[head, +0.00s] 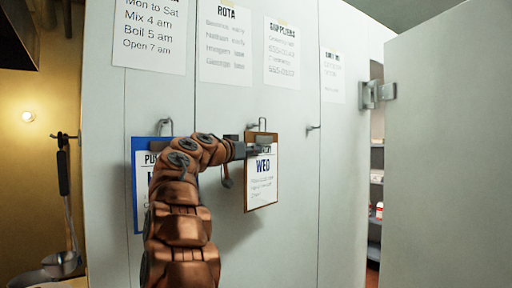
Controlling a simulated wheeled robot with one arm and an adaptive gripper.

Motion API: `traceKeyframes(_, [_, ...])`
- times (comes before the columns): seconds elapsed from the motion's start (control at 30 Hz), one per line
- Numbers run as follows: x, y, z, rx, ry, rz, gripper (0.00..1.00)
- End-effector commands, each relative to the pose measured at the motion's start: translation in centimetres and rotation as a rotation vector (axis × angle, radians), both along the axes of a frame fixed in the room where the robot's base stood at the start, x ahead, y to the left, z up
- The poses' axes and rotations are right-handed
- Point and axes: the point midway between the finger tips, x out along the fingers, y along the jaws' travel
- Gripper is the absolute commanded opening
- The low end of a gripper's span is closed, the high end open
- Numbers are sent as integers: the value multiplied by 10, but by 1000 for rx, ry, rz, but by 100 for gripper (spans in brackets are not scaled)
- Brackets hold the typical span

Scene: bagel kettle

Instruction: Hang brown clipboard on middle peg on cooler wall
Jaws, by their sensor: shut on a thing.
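The brown clipboard (247,190) with a white "WED" sheet is upright against the pale cooler wall (230,240), tilted slightly. My gripper (256,149) is shut on its upper part, coming in from the left. The middle peg (262,122), a metal hook, shows just above the clipboard's top edge. I cannot tell whether the clipboard hangs on the peg or is only held in front of it, because my gripper covers part of the top.
A blue clipboard (138,190) hangs at the left peg (165,124), partly behind my arm. The right peg (313,127) is bare. Paper notices (225,45) line the wall above. An open cooler door (450,150) stands at right, shelves behind it. Ladles (66,190) hang at far left.

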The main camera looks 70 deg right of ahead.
Motion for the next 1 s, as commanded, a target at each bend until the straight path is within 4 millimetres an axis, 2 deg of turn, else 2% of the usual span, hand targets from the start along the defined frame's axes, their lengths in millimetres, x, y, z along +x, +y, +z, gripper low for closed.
traceKeyframes(0.33, [15, -8, -3, -1, 1, 0, 0])
traceKeyframes(0.73, [23, -13, -16, 0, 0, 0, 0])
traceKeyframes(1.0, [24, -14, -16, -1, 0, 0, 0])
